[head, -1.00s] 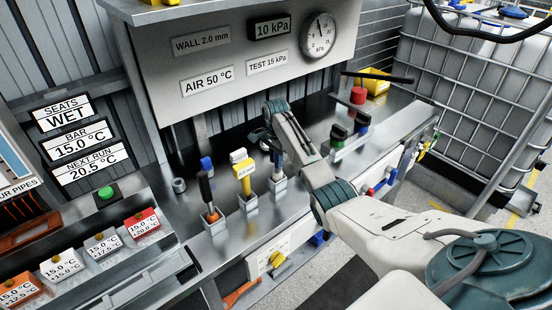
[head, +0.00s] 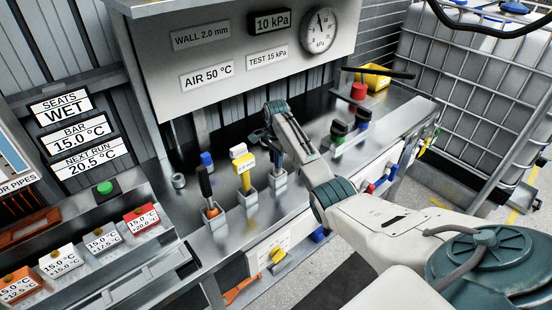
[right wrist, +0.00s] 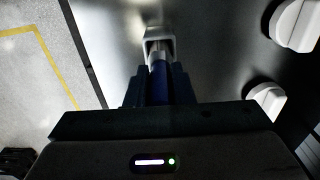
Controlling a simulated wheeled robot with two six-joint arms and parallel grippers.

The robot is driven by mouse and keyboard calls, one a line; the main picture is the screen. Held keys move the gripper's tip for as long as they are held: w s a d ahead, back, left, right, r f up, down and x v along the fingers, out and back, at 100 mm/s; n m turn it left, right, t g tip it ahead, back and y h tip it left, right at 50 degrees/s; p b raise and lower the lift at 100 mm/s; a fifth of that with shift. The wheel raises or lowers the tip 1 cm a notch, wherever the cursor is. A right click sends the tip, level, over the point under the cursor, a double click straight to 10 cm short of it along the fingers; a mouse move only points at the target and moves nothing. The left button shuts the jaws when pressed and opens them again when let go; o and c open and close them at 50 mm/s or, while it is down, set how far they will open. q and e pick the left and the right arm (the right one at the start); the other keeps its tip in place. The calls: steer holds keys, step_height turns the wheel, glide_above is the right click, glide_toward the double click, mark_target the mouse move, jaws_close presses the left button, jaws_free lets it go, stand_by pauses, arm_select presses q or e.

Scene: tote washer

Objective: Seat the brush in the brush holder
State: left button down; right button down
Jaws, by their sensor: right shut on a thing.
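My right gripper (head: 276,151) reaches down over the bench, partly hidden by my own arm link. It is shut on the brush, whose blue handle (right wrist: 160,70) shows between the dark fingers in the right wrist view. The brush's lower end lines up with the square grey holder (right wrist: 160,36). In the head view this holder (head: 279,181) is the rightmost of three on the bench, directly below the gripper. I cannot tell how deep the brush sits in it. My left gripper is not in view.
Just left stand a yellow tool (head: 245,175) and a black-handled tool (head: 205,183) in similar holders. Red, green and blue-marked parts (head: 339,130) and a yellow bin (head: 373,78) are farther right. A sign panel (head: 235,55) overhangs the bench.

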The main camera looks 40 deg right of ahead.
steer(key=shift+f+p, duration=0.1)
steer(key=shift+p, duration=0.25)
steer(key=c, duration=0.6)
jaws_free()
steer(key=shift+r, duration=4.45)
